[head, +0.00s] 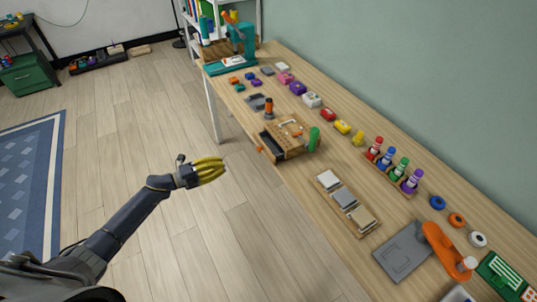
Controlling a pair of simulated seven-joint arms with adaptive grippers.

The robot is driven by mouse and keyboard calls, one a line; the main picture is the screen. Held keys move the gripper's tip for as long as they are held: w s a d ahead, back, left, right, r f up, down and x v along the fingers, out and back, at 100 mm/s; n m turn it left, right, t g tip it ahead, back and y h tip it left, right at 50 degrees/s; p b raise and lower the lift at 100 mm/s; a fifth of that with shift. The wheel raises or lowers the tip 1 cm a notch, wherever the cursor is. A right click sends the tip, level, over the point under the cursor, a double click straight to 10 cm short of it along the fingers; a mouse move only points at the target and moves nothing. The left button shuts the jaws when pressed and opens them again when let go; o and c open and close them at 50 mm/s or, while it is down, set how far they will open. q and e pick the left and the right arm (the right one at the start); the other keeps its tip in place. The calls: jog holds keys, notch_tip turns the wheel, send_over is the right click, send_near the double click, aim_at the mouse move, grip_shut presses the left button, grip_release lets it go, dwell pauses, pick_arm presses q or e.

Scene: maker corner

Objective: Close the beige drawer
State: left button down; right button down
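A small wooden drawer box (293,150) sits at the left edge of the long workbench. Its beige drawer (270,150) sticks out toward the left, partly open, with a dark inside showing and an orange spot, perhaps its handle, at the front. My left gripper (207,170), with yellow fingers, is over the floor, left of and apart from the drawer. It seems to hold nothing, but I cannot tell how far its fingers are open. My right gripper is not in view.
On the workbench (318,232), a green cylinder (314,138) stands right beside the drawer box. An orange-and-black tool (268,107) stands behind it, and a tray of blocks (346,203) lies in front. The floor between gripper and bench is clear.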

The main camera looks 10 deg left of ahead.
aim_at(260, 151)
pick_arm(q)
jog(key=x, duration=1.4)
jog(key=shift+d+r, duration=0.1)
jog(key=shift+d, duration=0.05)
